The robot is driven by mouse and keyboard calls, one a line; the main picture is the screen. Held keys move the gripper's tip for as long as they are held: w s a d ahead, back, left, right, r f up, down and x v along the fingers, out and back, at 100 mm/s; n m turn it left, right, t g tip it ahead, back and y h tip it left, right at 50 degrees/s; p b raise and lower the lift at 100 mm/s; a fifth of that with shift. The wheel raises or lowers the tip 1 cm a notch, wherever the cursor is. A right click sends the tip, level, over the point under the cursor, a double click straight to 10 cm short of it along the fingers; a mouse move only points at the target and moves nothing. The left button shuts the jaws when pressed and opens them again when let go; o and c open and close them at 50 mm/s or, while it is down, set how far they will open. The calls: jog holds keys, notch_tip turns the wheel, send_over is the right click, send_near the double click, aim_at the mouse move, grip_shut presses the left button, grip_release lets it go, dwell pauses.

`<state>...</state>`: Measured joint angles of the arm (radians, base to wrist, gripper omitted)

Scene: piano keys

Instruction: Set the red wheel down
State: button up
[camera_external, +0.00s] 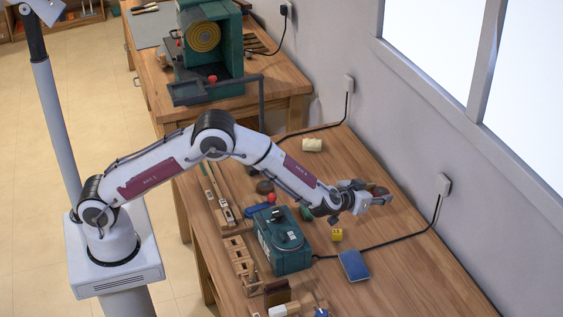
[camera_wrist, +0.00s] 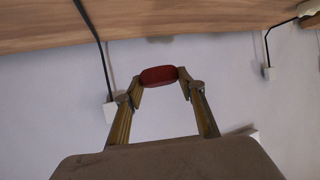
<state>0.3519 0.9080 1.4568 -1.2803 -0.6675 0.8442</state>
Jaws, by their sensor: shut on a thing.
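The red wheel (camera_wrist: 158,75) is held between the two fingertips of my gripper (camera_wrist: 160,82) in the wrist view, seen edge-on as a dark red rounded shape. In the external view my gripper (camera_external: 384,197) reaches out over the right part of the workbench, toward the wall. A small brownish-red patch beside the fingers there looks like the wheel (camera_external: 380,191). The gripper is shut on it. The wheel appears clear of the bench, but its exact height is hard to tell.
The wooden workbench (camera_external: 405,262) holds a teal machine box (camera_external: 284,243), a yellow cube (camera_external: 337,235), a blue book-like block (camera_external: 353,265), a beige roll (camera_external: 312,145) and a wooden rack (camera_external: 240,258). A black cable (camera_external: 400,240) runs to the wall. Bare wood lies at the front right.

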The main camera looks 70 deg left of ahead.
jog(key=shift+s+a+f+n+g+y, duration=0.15)
jog(key=shift+s+a+n+g+y, duration=0.15)
jog(key=shift+s+n+y, duration=0.25)
jog(key=a, duration=0.1)
jog(key=s+a+n+y, duration=0.1)
jog(key=a, duration=0.1)
jog(key=shift+s+f+g, duration=0.25)
jog(key=shift+s+g, duration=0.05)
send_over(360, 221)
jog(key=shift+f, duration=3.15)
jog(key=shift+f, duration=1.85)
jog(key=shift+f, duration=0.2)
